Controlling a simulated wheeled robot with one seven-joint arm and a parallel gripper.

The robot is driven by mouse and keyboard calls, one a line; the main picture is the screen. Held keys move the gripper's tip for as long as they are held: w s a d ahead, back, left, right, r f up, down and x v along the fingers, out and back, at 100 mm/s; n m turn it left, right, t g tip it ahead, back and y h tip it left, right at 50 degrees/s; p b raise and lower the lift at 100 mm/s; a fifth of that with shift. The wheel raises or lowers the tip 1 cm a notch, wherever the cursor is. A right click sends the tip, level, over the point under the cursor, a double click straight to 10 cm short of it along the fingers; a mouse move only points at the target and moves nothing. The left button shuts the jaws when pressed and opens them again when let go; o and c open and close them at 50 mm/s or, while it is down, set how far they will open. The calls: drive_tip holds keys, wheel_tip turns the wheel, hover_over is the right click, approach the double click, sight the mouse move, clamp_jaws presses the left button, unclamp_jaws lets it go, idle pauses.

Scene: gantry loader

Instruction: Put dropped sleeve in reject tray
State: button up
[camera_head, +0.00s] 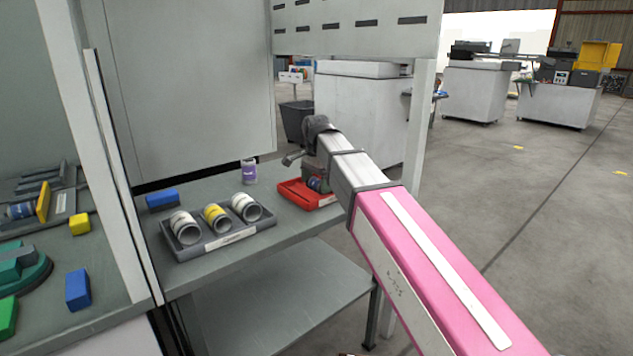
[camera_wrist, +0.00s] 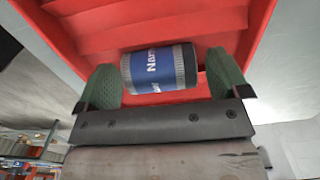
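The sleeve (camera_wrist: 158,68), blue with grey ends and white lettering, lies on its side in the wrist view, against the red reject tray (camera_wrist: 200,18). My gripper (camera_wrist: 165,85) has its two green fingers on either side of the sleeve. A narrow gap shows at the right finger; contact at the left finger is unclear. In the head view, the red tray (camera_head: 296,196) sits at the right end of the bench shelf. My gripper (camera_head: 317,183) is low over its right part, and my arm hides much of that side.
A grey tray (camera_head: 222,243) with three sleeves, white and yellow, stands left of the red tray on the shelf. A purple-labelled container (camera_head: 249,172) stands behind, and a blue block (camera_head: 162,199) lies at the left. White frame posts flank the shelf.

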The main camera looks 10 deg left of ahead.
sight(316, 179)
wheel_tip(316, 179, up, 12)
drive_tip(key=shift+r, duration=0.15)
idle(0.7)
